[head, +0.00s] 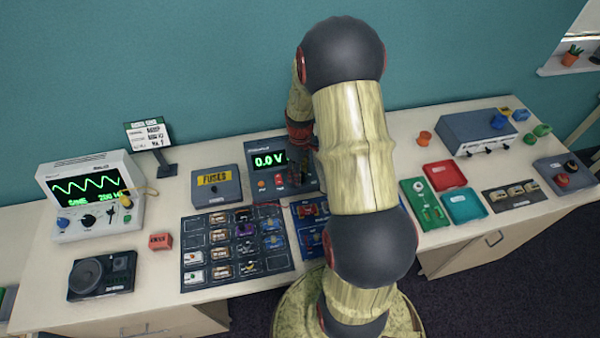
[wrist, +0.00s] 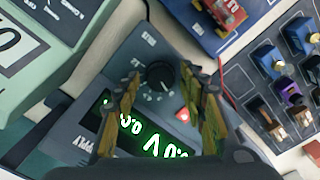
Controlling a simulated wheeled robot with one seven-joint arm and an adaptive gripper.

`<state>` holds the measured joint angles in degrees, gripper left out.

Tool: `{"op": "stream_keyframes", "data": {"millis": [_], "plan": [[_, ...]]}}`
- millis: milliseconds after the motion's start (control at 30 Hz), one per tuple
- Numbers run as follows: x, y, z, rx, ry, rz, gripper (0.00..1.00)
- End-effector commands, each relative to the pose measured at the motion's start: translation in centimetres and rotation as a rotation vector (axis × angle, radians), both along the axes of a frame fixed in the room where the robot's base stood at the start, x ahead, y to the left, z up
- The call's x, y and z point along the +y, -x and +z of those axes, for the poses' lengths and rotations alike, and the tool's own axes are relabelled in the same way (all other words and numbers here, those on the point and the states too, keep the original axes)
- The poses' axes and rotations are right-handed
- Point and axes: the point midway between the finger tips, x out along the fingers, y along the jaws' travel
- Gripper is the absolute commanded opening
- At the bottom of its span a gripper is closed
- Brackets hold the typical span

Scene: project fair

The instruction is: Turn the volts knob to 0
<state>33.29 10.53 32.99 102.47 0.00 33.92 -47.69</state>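The power supply (head: 285,165) is a dark box at the back middle of the bench, its green display (head: 269,159) reading 0.0 V. In the wrist view the display (wrist: 150,135) is upside down and partly covered by my fingers. A round black knob (wrist: 160,75) with a light pointer mark sits on the supply's panel; its label is too small to read. My gripper (wrist: 161,77) is open, with its fingers on either side of the knob in the picture; I cannot tell whether they touch it. In the head view my arm hides the knob.
A red lit button (wrist: 183,115) is beside the right finger. A fuses box (head: 216,186) stands left of the supply. Trays of small parts (head: 186,240) lie in front. An oscilloscope (head: 90,190) is at the left, a grey box (head: 470,128) at the right.

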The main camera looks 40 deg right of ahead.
Motion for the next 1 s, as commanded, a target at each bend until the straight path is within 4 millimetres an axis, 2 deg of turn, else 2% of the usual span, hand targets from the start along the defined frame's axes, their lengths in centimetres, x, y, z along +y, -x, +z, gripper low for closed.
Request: {"op": "stream_keyframes", "data": {"millis": [333, 467, 800, 1000], "plan": [[0.0, 0.0, 0.1, 0.001, -0.001, -0.001, 0.46], [0.0, 0.0, 1.2, -0.001, 0.001, -0.001, 0.46], [0.0, -0.1, 7.7, -0.002, 0.001, 0.0, 0.46], [0.0, -0.1, 10.7, -0.001, 0.001, 0.0, 0.46]]}}
